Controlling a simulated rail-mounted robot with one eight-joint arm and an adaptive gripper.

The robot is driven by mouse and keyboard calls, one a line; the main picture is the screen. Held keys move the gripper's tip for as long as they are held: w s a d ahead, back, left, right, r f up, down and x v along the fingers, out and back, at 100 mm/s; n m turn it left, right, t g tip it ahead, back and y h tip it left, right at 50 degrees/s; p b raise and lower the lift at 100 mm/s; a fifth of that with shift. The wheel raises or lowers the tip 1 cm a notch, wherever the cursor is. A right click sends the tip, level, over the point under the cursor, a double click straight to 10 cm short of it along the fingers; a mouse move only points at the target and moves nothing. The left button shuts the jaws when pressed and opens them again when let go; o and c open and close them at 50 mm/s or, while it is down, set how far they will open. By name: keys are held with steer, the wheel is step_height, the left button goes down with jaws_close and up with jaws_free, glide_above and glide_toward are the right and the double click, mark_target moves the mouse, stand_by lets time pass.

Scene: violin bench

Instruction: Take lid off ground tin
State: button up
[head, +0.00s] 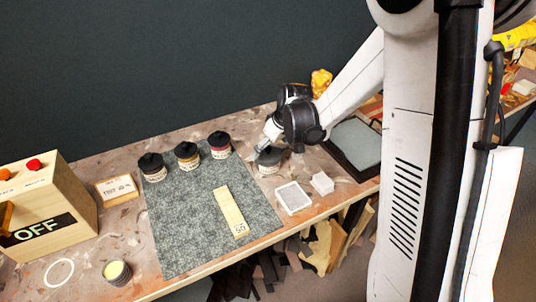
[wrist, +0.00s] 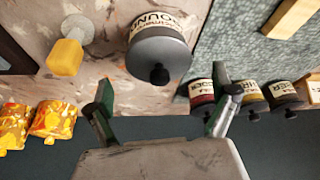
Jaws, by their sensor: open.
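The ground tin (head: 270,165) stands on the bench just right of the grey mat, with a dark lid on it. In the wrist view the tin (wrist: 160,28) shows part of its "GROUND" label, and its dark grey lid (wrist: 158,53) carries a black knob (wrist: 160,74). My gripper (wrist: 161,82) is open, its two fingers spread wide to either side of the knob and apart from it in the picture. In the head view my gripper (head: 262,148) is at the tin and partly hides its top.
Three black-lidded jars (head: 152,166) (head: 187,155) (head: 220,145) stand along the back of the mat (head: 185,225). A pale wooden strip (head: 230,212) lies on it. A white tray (head: 293,198) and small white block (head: 322,183) lie in front of the tin.

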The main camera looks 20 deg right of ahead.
steer(key=shift+x, duration=0.9)
steer(key=c, duration=1.1)
steer(key=shift+r, duration=0.1)
